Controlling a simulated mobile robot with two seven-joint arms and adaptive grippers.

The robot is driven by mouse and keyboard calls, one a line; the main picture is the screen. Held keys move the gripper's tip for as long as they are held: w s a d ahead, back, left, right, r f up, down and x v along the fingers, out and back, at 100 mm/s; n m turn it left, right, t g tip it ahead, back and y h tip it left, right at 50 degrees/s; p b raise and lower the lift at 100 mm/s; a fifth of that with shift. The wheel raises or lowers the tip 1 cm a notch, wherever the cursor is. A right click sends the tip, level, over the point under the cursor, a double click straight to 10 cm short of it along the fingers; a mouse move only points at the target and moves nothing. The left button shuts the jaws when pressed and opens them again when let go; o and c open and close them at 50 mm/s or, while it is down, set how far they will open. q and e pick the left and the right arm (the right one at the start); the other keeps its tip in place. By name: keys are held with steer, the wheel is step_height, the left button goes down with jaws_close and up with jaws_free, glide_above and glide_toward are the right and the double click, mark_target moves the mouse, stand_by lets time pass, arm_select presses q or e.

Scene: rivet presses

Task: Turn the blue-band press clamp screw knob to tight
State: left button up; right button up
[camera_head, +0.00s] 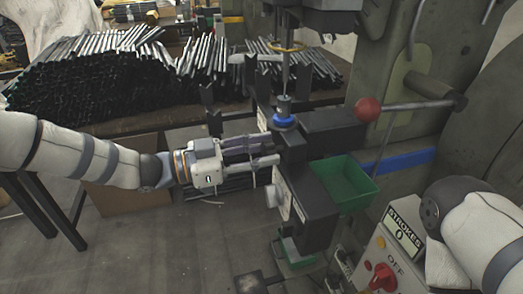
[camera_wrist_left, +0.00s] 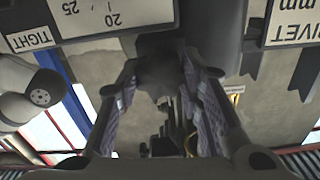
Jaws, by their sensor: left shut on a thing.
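The blue-band press, with a blue band (camera_head: 395,161) on its grey body, stands at the right of the head view. My left gripper (camera_head: 272,150) reaches from the left to the side of the press's dark clamp block. In the left wrist view its two fingers (camera_wrist_left: 160,75) close around a dark rounded knob (camera_wrist_left: 160,65), the clamp screw knob. In the head view the knob is hidden behind the fingers. A TIGHT label (camera_wrist_left: 32,38) shows upside down beside it. The knob's turn angle cannot be told. My right arm is at the right edge; its gripper is out of view.
A green bin (camera_head: 345,185) is fixed just right of the clamp block. A red ball-ended lever (camera_head: 367,109) sticks out above it. A control box (camera_head: 385,255) with a red switch stands lower right. A rack of dark rods (camera_head: 90,80) lies behind my left arm.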

arm_select(q)
steer(key=m, duration=0.4)
steer(key=shift+r+m, duration=0.1)
steer(key=shift+m, duration=0.2)
steer(key=m+p, duration=0.1)
steer(key=m, duration=0.2)
steer(key=shift+m, duration=0.4)
steer(key=m, duration=0.3)
steer(key=shift+m, duration=0.3)
steer(key=m+p, duration=0.1)
steer(key=m, duration=0.2)
steer(key=shift+m, duration=0.3)
steer(key=m+p, duration=0.1)
steer(key=m, duration=0.3)
steer(key=shift+m, duration=0.3)
steer(key=m+p, duration=0.1)
steer(key=m, duration=0.7)
steer(key=shift+p, duration=0.4)
steer(key=shift+m, duration=1.7)
arm_select(e)
steer(key=w+r+t, duration=0.2)
steer(key=w+r, duration=0.4)
steer(key=shift+w+t, duration=0.2)
steer(key=shift+t, duration=0.1)
steer(key=shift+r, duration=0.1)
